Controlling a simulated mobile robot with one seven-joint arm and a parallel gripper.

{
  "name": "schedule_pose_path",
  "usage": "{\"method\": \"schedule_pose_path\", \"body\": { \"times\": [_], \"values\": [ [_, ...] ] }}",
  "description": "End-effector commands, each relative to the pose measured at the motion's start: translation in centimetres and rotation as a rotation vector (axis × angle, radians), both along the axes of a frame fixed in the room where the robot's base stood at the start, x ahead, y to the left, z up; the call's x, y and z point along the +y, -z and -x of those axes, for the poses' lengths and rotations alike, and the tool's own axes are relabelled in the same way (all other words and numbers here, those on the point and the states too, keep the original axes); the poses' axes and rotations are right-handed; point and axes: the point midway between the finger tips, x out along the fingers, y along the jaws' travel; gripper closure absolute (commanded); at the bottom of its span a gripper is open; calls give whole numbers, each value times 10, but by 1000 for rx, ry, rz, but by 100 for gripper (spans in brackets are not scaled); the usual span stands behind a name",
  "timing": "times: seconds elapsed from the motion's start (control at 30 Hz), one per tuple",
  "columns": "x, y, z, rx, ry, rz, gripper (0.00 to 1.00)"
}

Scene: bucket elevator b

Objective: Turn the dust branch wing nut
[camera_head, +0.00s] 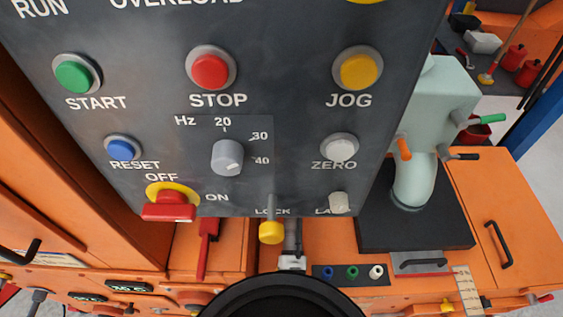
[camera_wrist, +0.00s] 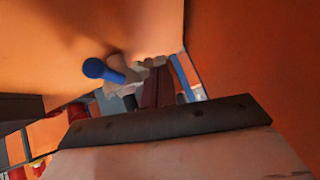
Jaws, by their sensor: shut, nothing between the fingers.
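I cannot make out the dust branch wing nut for certain in either view. In the wrist view, a blue round-ended part (camera_wrist: 103,69) sticks out from pale, blurred fittings (camera_wrist: 135,72) between orange walls. I cannot tell whether it belongs to the dust branch. My gripper (camera_wrist: 165,120) shows along the bottom of the wrist view as a dark bar on a pale body. It is shut and empty, with no gap across the bar. It appears apart from the blue part. I cannot pick out my gripper in the head view.
A dark control panel (camera_head: 285,105) with buttons and a dial fills much of the head view. Below it are a yellow-ended lock lever (camera_head: 271,232) and a red lever (camera_head: 206,240). A pale green machine (camera_head: 440,105) stands right. Orange walls (camera_wrist: 240,50) crowd the wrist view.

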Motion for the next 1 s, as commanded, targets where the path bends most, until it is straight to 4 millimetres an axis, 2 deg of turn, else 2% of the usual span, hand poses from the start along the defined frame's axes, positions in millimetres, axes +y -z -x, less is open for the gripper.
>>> {"method": "schedule_pose_path", "body": {
  "times": [0.2, 0.43, 1.0],
  "values": [
    [1, 0, 0, 1, -2, 10, 100],
    [8, 8, 0, 1, -5, 124, 100],
    [9, 16, 3, 14, -5, 122, 100]
  ]
}}
